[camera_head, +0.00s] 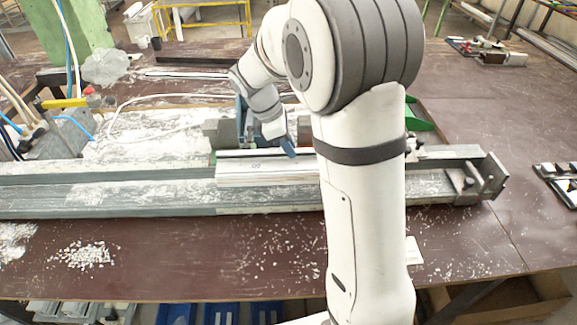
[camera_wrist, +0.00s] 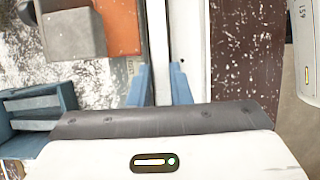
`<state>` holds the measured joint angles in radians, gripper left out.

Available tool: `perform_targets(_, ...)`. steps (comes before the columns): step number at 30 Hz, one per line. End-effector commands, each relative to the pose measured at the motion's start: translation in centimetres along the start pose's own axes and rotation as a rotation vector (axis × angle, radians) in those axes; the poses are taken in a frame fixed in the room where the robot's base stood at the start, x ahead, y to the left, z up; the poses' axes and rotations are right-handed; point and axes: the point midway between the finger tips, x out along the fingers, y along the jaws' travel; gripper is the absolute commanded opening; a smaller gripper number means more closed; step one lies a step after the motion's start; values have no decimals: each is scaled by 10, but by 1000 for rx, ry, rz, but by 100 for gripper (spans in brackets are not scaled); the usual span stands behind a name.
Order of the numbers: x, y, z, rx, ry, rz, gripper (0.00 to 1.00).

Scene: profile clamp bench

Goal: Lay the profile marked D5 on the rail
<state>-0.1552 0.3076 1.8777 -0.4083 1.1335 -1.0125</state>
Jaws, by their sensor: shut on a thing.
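A pale grey profile (camera_head: 262,174) lies lengthwise along the long metal rail (camera_head: 120,196) in the head view, near its right part. A small dark mark shows on its side, too small to read. My gripper (camera_head: 289,147) has its blue fingers down at the profile's upper edge, partly hidden by my arm. In the wrist view my gripper (camera_wrist: 161,88) has one blue finger on each side of a pale strip of the profile (camera_wrist: 157,40), shut on it. I cannot tell whether the profile touches the rail or is just above it.
A metal end stop (camera_head: 478,178) stands at the rail's right end. A grey block (camera_wrist: 72,36) and an orange block (camera_wrist: 121,26) sit beside the profile. A blue holder (camera_wrist: 32,112) stands to the left. White chips (camera_head: 84,255) lie on the brown bench.

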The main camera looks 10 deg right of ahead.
Motion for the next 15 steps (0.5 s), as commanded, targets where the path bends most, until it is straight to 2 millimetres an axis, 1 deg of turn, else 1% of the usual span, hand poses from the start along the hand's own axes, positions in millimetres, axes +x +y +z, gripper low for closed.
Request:
perform_targets(1,7,0,-3,-1,-1,-2,0)
perform_targets(3,15,0,-6,0,0,0,0)
perform_targets(8,25,0,-11,0,0,0,0)
perform_targets(15,52,0,-22,-1,0,0,0)
